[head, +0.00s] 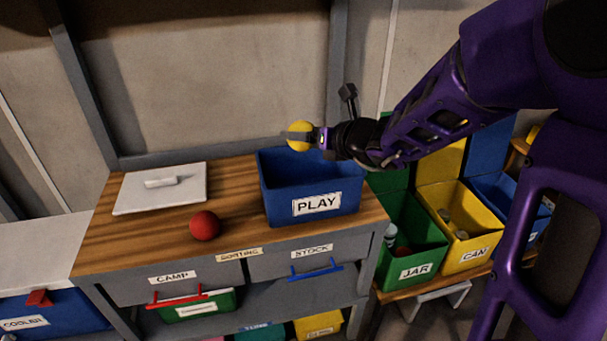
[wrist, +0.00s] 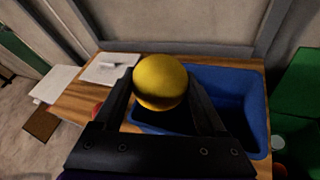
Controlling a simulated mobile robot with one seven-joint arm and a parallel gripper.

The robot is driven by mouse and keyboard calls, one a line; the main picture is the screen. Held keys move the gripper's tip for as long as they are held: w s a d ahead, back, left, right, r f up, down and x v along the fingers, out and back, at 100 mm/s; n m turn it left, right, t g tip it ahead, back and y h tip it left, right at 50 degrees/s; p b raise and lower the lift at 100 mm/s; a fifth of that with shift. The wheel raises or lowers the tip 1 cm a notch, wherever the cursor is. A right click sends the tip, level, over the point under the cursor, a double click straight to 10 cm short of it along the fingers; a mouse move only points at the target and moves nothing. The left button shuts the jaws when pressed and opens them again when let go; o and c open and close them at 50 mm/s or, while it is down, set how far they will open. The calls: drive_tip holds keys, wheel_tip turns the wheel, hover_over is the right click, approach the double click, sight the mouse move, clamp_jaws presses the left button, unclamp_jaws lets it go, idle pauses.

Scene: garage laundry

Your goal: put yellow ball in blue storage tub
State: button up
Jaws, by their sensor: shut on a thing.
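The yellow ball (head: 299,135) is held up in my gripper (head: 304,136), above the back part of the blue storage tub. It also shows in the wrist view (wrist: 160,82) between the two dark fingers of my gripper (wrist: 163,92). The blue storage tub (head: 284,208), labelled PLAY, stands open on the right part of the wooden bench top. In the wrist view the tub (wrist: 259,110) lies below and to the right of the ball. The part of the tub's inside that shows looks empty.
A red ball (head: 205,225) lies on the bench top (head: 236,178) left of the tub. A white lid (head: 160,188) with a handle lies further left. Green JAR (head: 418,238) and yellow CAN (head: 469,232) bins stand lower at the right.

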wheel_tip(320, 180, down, 6)
drive_tip(key=b, duration=0.1)
drive_tip(key=shift+f, duration=0.2)
drive_tip(key=shift+f+b, duration=0.1)
drive_tip(key=shift+b, duration=0.2)
drive_tip(key=shift+f+b, duration=0.35)
drive_tip(key=shift+b, duration=0.1)
drive_tip(key=shift+f, duration=0.2)
drive_tip(key=o, duration=1.3)
drive_tip(key=shift+r, duration=0.15)
